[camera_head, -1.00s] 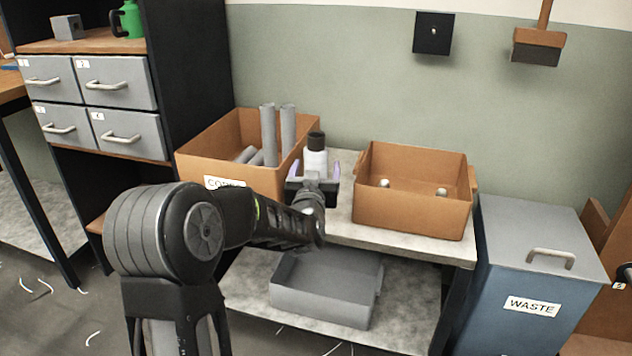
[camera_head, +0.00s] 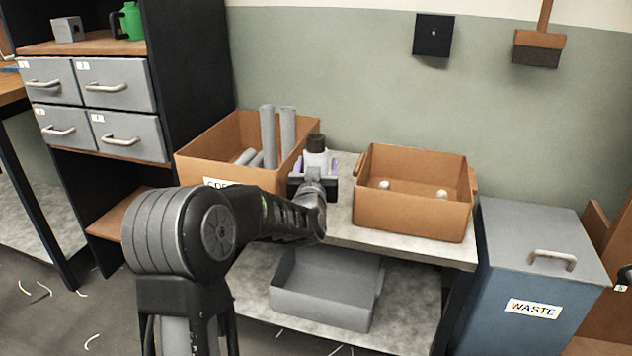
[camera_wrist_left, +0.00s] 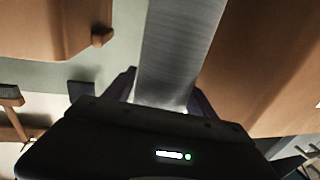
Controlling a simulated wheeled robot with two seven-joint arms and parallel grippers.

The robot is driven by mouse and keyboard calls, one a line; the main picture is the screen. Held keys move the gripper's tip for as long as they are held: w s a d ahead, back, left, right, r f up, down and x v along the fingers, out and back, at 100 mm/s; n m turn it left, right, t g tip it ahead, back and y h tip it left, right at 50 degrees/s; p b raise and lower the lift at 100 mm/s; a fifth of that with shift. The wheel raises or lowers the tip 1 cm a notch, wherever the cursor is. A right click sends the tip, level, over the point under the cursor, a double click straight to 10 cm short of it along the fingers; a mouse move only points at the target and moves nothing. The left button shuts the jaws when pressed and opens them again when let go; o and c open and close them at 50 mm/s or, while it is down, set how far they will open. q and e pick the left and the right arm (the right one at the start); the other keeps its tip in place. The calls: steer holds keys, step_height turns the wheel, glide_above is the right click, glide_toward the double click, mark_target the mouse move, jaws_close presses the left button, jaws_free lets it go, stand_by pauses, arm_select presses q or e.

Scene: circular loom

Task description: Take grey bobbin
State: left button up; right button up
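The grey bobbin (camera_head: 316,161), pale grey with a black top end, stands upright on the bench between two brown boxes. In the left wrist view it is a grey, finely lined cylinder (camera_wrist_left: 180,50) rising between the fingers. My left gripper (camera_head: 317,168) is at the bobbin's near side, with one finger on each side of it. In the left wrist view the fingers (camera_wrist_left: 163,92) are spread and very close to its sides; firm contact is not visible. The bobbin's lower part is hidden by the gripper. My right gripper is not in view.
A brown box of grey tubes (camera_head: 240,170) stands close left of the bobbin. Another brown box (camera_head: 410,212) with small white knobs inside is at the right. An empty grey tray (camera_head: 320,303) sits on the lower shelf. A blue waste bin (camera_head: 515,280) stands right of the bench.

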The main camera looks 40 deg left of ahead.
arm_select(q)
steer(key=c, duration=1.3)
steer(key=shift+c, duration=0.2)
steer(key=shift+r, duration=0.15)
step_height(320, 180, up, 10)
steer(key=p, duration=0.3)
steer(key=o, duration=1.1)
steer(key=shift+c, duration=0.2)
jaws_close()
